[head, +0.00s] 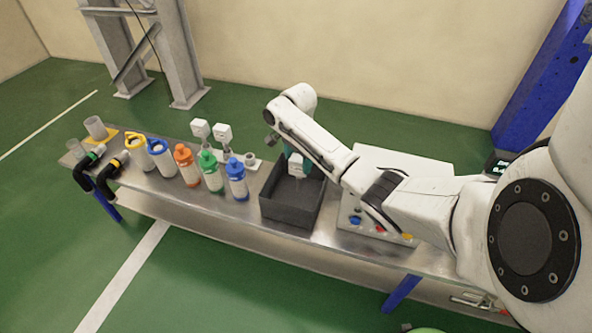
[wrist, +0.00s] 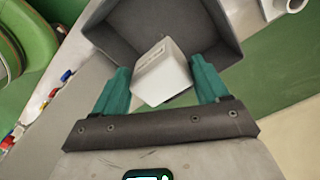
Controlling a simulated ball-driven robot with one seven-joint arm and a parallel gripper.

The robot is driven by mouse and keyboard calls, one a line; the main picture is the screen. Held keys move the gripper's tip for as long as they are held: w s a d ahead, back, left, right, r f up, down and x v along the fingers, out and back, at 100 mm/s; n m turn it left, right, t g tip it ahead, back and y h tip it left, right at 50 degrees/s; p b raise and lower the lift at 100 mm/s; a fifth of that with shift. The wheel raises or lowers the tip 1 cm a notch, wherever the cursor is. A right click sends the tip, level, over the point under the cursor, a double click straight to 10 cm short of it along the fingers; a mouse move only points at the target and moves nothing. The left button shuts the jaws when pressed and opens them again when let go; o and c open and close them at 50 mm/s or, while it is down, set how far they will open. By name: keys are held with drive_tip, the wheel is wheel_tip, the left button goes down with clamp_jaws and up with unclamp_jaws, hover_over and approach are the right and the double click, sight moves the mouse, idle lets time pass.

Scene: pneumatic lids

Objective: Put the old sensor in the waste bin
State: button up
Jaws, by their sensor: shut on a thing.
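My gripper (wrist: 160,88) has teal fingers and is shut on the old sensor (wrist: 163,73), a white boxy piece. In the head view the sensor (head: 296,165) shows as a small white block with a thin stem below it, upright over the dark grey open bin (head: 287,222). In the wrist view the bin (wrist: 115,35) lies behind the held sensor, and the part of its floor that shows is empty. I cannot tell whether the stem touches the bin's floor. My gripper is partly hidden behind the sensor and arm in the head view.
Left of the bin stand blue (head: 236,180), green (head: 210,170) and orange (head: 186,165) capped bottles. Two white sensor-like units (head: 222,134) stand behind them. A white control box (head: 375,190) with coloured buttons is right of the bin. The metal bench (head: 240,215) has a narrow front edge.

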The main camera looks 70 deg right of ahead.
sight(299, 176)
drive_tip(key=shift+w+d+f, duration=0.4)
drive_tip(key=shift+w+f, duration=0.1)
drive_tip(key=shift+f, duration=0.3)
drive_tip(key=shift+f+b, duration=0.45)
drive_tip(key=shift+f, duration=1.2)
drive_tip(key=o, duration=1.1)
